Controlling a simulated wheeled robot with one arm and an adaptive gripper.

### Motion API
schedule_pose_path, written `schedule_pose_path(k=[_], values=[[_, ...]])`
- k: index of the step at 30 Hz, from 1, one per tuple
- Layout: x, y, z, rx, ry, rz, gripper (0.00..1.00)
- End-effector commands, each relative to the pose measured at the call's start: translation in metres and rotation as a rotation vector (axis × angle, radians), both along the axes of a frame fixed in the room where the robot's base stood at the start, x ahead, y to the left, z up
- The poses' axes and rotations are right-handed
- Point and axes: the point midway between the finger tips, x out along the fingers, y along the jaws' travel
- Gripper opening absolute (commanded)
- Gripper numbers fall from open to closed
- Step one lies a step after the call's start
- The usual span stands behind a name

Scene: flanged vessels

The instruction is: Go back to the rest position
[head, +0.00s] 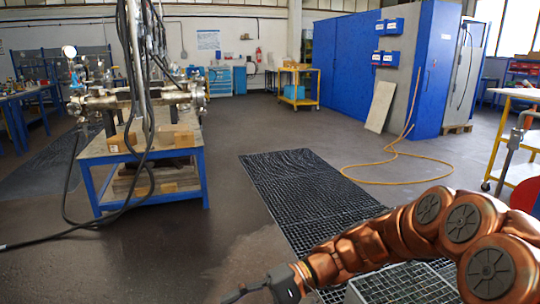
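My copper-coloured arm (380,238) reaches in from the lower right corner towards the bottom middle. At its end is my dark gripper (240,294), low in the picture and partly cut off by the bottom edge. Its fingers are small and dark against the floor, so I cannot tell whether they are open or shut. No object shows in it. A blue-framed table (146,160) at the left bears flanged metal vessels (140,98) with black hoses hanging over them. The gripper is apart from the table, in front of it and to its right.
A dark grating (290,180) lies on the floor in the middle, partly behind my arm. A yellow hose (385,162) runs over the floor near the blue cabinet (437,70). A yellow trolley (298,88) stands farther back. A cart (515,140) stands at the right. Open floor (225,135) lies beyond the grating.

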Motion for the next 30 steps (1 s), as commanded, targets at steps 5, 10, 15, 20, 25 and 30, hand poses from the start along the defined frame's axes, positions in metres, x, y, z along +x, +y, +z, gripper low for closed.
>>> schedule_pose_path(k=[5,10,15,20,25,30], values=[[-0.046,-0.015,0.032,-0.162,-0.057,0.079,0.51],[-0.081,-0.037,0.049,-0.324,-0.112,0.129,0.51],[-0.111,-0.067,0.063,-0.492,-0.163,0.161,0.51],[-0.134,-0.100,0.079,-0.655,-0.211,0.171,0.51],[-0.155,-0.140,0.097,-0.830,-0.258,0.163,0.51],[-0.171,-0.183,0.119,-1.003,-0.307,0.132,0.51]])
